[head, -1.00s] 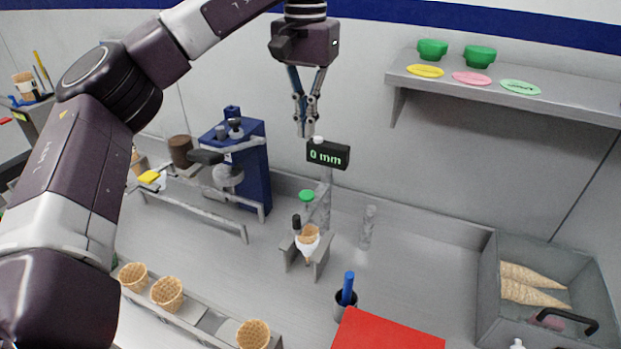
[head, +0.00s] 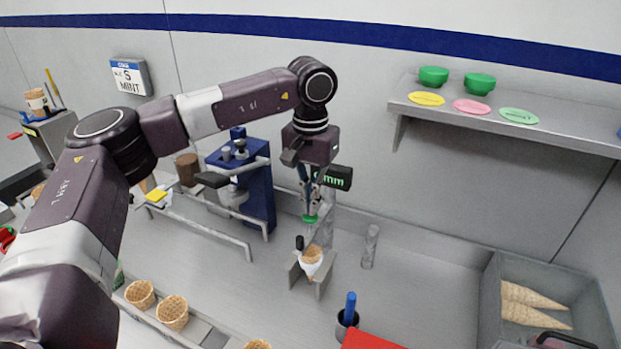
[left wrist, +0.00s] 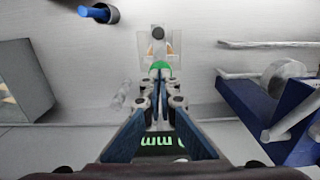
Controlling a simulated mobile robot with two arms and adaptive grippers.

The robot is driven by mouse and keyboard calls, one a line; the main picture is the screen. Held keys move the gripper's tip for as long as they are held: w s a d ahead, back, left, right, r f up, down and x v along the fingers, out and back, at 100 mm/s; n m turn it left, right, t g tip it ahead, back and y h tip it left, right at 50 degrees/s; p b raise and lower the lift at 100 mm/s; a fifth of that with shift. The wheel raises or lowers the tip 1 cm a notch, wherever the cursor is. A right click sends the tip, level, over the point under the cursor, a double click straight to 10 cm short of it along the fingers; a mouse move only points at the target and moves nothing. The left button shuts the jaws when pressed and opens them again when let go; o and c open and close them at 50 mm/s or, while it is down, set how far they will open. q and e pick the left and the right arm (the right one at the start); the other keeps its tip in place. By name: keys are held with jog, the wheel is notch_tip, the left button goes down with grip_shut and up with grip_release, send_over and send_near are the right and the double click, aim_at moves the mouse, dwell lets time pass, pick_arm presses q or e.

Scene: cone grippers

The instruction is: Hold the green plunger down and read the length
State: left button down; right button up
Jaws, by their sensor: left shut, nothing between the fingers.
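The green plunger (head: 310,219) stands above the gauge behind the cone holder (head: 301,275). A waffle cone in a white sleeve (head: 311,257) sits in that holder. My left gripper (head: 312,208) is shut and empty, pointing down with its tips at the plunger's top; contact cannot be told for sure. In the left wrist view the shut tips (left wrist: 160,80) overlap the green plunger (left wrist: 159,65). The black display (head: 341,178) shows "mm"; its number is hidden behind my gripper. In the wrist view my fingers partly cover the display (left wrist: 163,142). My right gripper is out of view.
A blue machine (head: 258,190) stands left of the gauge. A clear post (head: 370,246) stands to the right, and a blue-handled tool in a cup (head: 349,309) in front. A grey bin of cones (head: 487,290) is at right. Bare counter lies between.

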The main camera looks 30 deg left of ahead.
pick_arm(q)
jog(key=shift+f, duration=0.5)
